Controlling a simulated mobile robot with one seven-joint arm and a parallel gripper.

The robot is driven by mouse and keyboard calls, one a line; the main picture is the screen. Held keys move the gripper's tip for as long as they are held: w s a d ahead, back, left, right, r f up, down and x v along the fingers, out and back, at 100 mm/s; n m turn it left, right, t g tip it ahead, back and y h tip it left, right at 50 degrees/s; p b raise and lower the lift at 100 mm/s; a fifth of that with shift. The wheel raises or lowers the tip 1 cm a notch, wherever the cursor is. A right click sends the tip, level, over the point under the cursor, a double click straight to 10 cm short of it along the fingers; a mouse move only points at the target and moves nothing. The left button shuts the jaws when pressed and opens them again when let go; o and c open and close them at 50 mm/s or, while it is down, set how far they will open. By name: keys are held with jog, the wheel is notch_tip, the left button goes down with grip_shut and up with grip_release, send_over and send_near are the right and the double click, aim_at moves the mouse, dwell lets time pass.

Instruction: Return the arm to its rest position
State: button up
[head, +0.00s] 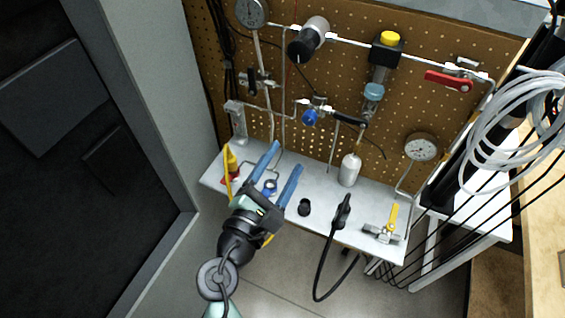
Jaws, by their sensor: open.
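My gripper (277,172) shows in the head view at the lower middle, with two long blue fingers spread apart. Nothing is between the fingers that I can see as held. The fingers reach over the left part of a narrow white shelf (330,211). A small blue-topped part (270,186) shows between the fingers; I cannot tell its height relative to them. My arm comes up from the bottom edge of the view behind the gripper.
A pegboard (405,112) with pipes, gauges and valves stands behind the shelf. The shelf holds a white bottle (349,171), a black knob (304,207), a black cable plug (341,212) and a yellow-handled valve (387,226). Coiled tubing (515,120) hangs right. A grey wall stands left.

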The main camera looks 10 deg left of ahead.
jog(key=shift+r, duration=0.1)
jog(key=w+d+r+m+t+p, duration=0.1)
jog(key=d+r+m+t, duration=0.1)
jog(key=r+m, duration=0.95)
jog(key=w+d+r+m+t+p, duration=0.1)
jog(key=d+r+m+t, duration=0.3)
jog(key=r, duration=1.4)
jog(key=s+r+m+t+y, duration=0.1)
jog(key=s+r+m+y, duration=0.1)
jog(key=r, duration=0.5)
jog(key=s+a+r+m+t+y, duration=0.1)
jog(key=s+r+m, duration=0.2)
jog(key=s+r, duration=0.3)
jog(key=s+r+m+t+y, duration=0.2)
jog(key=s+r+m, duration=0.1)
jog(key=r, duration=0.5)
jog(key=shift+s+a+r+m+y, duration=0.25)
jog(key=shift+s+a+m+y, duration=0.1)
jog(key=shift+s, duration=0.55)
jog(key=shift+w+f, duration=0.1)
jog(key=shift+f, duration=0.05)
